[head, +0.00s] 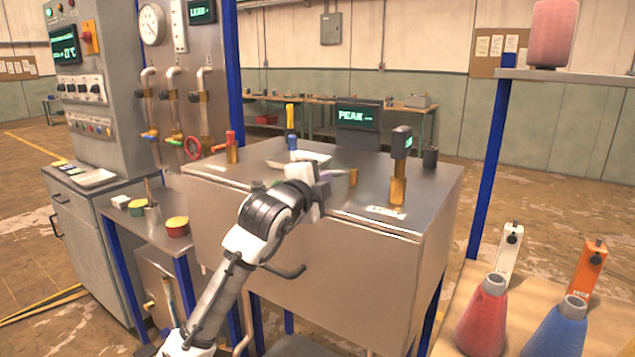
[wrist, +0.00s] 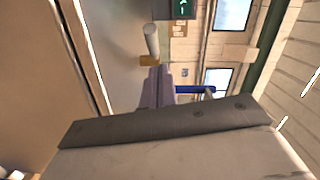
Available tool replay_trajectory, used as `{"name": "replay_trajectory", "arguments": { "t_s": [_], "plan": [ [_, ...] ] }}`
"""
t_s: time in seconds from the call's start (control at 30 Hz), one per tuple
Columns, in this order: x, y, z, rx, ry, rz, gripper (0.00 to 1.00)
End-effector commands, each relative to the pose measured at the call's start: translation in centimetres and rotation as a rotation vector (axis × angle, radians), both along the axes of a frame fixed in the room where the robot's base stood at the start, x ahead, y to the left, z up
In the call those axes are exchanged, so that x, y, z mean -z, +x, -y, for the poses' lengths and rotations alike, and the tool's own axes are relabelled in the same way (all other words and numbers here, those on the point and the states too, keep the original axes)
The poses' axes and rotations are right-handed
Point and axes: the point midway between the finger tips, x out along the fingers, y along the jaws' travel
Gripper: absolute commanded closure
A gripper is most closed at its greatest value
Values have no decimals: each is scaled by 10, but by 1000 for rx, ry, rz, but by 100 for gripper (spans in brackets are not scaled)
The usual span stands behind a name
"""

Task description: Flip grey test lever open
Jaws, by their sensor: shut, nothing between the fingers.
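My gripper (head: 322,180) is over the steel chamber top in the head view. Its purple-grey fingers, shut and empty, show in the wrist view (wrist: 156,88). Just beyond the fingertips there is a brass fitting (wrist: 150,60) with a pale grey cylindrical handle (wrist: 152,40), which looks like the grey test lever. In the head view a brass fitting (head: 353,178) stands just right of my gripper. The lever is hard to make out there, partly hidden by the gripper. I cannot tell whether the fingers touch it.
The chamber top (head: 270,155) also carries a red-handled valve (head: 231,148), a blue-and-yellow valve (head: 291,130), a brass gauge post (head: 398,180) and a PEAK display (head: 358,115). Red and blue cones (head: 482,320) stand on a bench at the lower right.

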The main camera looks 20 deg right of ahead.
Motion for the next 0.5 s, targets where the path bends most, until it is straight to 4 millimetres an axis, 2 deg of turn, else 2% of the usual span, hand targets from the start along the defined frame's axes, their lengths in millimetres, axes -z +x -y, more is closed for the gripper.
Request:
{"name": "replay_trajectory", "arguments": {
  "t_s": [0.07, 0.1, 0.23, 0.4, 0.5],
  "plan": [
    [-2, -2, 3, 1, 0, 0, 100],
    [2, -3, -13, -6, -1, 0, 100],
    [1, -10, -44, -4, -1, 0, 100],
    [-2, -17, -75, -2, 0, 1, 100],
    [-4, -19, -87, -2, -1, 0, 100]
  ]
}}
